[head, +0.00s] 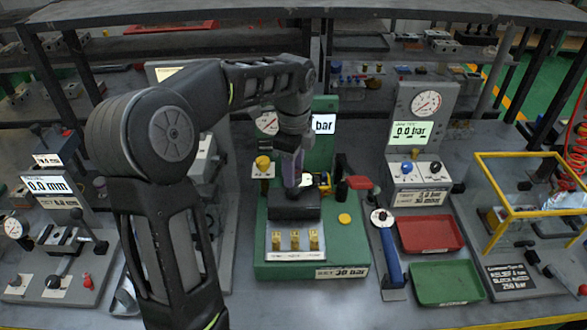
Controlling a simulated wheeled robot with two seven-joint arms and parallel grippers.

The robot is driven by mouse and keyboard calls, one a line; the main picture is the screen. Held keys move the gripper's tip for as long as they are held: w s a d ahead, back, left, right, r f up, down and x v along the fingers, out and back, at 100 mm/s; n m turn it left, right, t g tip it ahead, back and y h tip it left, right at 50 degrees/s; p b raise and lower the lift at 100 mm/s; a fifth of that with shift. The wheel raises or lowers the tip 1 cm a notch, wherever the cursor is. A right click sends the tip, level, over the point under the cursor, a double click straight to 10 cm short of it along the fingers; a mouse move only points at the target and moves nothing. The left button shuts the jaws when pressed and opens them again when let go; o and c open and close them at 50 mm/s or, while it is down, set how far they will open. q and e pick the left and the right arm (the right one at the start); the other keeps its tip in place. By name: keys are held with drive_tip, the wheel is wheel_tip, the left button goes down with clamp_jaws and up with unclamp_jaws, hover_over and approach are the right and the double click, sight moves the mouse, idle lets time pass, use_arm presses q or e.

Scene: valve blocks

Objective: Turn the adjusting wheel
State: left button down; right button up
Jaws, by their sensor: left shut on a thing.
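My left gripper (293,157) points down over the green test stand (275,258) in the middle of the bench. My right gripper is not in view.
Brass fittings (295,240) stand at the stand's front. A yellow knob (263,162) and red handle (358,182) flank the block. A blue-handled tool (388,250), red tray (430,233) and green tray (446,282) lie right. A gauge panel (418,115) reads 0.0 bar. A yellow frame (530,158) stands far right.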

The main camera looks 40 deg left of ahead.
use_arm(q)
drive_tip(key=n, duration=0.5)
drive_tip(key=shift+n, duration=0.3)
drive_tip(key=n, duration=1.5)
drive_tip(key=shift+d, duration=0.1)
drive_tip(key=c, duration=0.9)
unclamp_jaws()
drive_tip(key=shift+r, duration=0.1)
